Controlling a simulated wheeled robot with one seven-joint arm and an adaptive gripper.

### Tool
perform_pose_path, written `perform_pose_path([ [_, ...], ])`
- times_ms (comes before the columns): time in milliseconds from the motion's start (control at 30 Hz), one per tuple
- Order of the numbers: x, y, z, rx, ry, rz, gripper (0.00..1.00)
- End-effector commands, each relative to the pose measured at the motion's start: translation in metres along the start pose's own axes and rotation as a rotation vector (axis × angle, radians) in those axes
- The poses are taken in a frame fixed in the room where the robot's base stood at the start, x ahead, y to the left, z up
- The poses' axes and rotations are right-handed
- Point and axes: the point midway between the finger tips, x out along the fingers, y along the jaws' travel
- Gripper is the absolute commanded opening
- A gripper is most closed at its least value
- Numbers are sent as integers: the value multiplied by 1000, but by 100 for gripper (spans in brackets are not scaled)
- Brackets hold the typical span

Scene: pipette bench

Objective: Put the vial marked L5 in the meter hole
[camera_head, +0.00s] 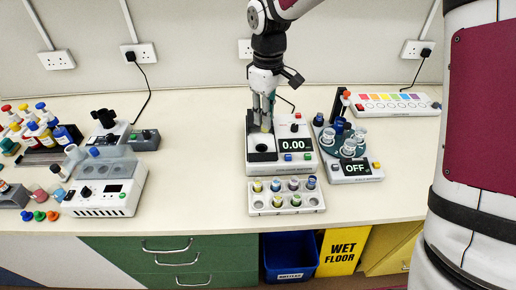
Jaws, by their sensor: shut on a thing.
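The meter (301,168) stands mid-bench, its display reading 0.00. A dark round hole (261,149) shows in the left of its top. My gripper (266,118) points down over the back left part of the meter and is shut on a small vial (266,126), of which a yellowish part shows. The vial appears upright, behind the hole in the picture; its height above the meter is hard to judge. Its marking cannot be read. A white vial rack (286,210) in front of the meter holds several vials with coloured tops and has empty holes in its front row.
A round carousel device (355,170) reading OFF stands close right of the meter, with glassware on it. A long white strip with coloured squares (395,104) lies behind it. A white instrument (104,198) and bottles stand at the left. Bench left of the meter is clear.

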Motion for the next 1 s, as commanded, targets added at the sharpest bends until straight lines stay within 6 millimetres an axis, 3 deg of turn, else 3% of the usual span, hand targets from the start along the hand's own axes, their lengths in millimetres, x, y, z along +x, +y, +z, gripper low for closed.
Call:
perform_pose_path([
  [533, 63, 52, -37, 1, 0, 0, 1],
  [733, 77, 56, -40, 0, -2, -2, 1],
  [1000, 121, 55, -39, 0, -2, -3, 1],
])
